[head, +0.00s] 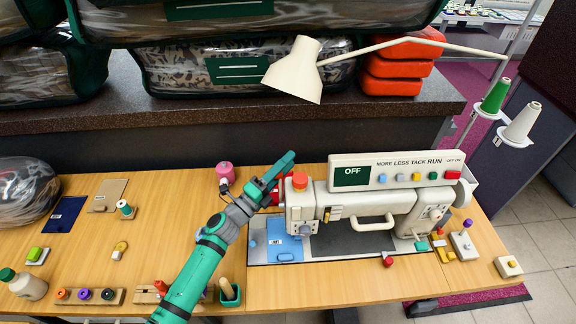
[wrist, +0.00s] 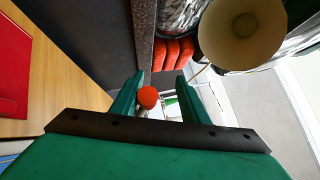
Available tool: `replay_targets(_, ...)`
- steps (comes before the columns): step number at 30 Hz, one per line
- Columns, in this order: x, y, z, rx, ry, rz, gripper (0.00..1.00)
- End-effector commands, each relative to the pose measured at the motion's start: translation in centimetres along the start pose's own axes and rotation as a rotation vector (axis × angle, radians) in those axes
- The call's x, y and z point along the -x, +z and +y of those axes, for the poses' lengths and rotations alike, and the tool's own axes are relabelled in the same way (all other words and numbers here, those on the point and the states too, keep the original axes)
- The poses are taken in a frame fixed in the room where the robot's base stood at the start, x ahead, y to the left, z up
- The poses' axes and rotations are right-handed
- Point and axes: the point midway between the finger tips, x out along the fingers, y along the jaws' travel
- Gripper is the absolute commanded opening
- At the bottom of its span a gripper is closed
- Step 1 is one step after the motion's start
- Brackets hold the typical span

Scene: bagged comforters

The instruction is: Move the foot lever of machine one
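Machine one appears to be the cream sewing machine (head: 375,205), on the wooden table at the right; its panel (head: 395,172) reads OFF. A round orange-red knob (head: 300,181) tops its left end and also shows in the wrist view (wrist: 148,97). I cannot pick out the foot lever for sure; a small light lever-like piece (head: 335,213) sits on the machine's left front. My gripper (head: 281,172) is just left of the machine's head, at about knob height. In the wrist view its fingers (wrist: 160,80) are apart with nothing held; the knob shows between them, farther off.
A cream lamp (head: 298,72) hangs above the machine's left end. A pink spool (head: 225,171) stands behind my arm. Bagged comforters (head: 225,65) lie on the shelf behind.

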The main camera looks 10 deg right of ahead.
Motion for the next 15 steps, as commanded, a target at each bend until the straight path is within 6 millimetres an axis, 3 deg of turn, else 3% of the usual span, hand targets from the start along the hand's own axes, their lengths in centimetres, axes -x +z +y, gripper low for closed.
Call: replay_targets(15,0.16,0.18,0.15,0.001,0.004,-0.005,0.37)
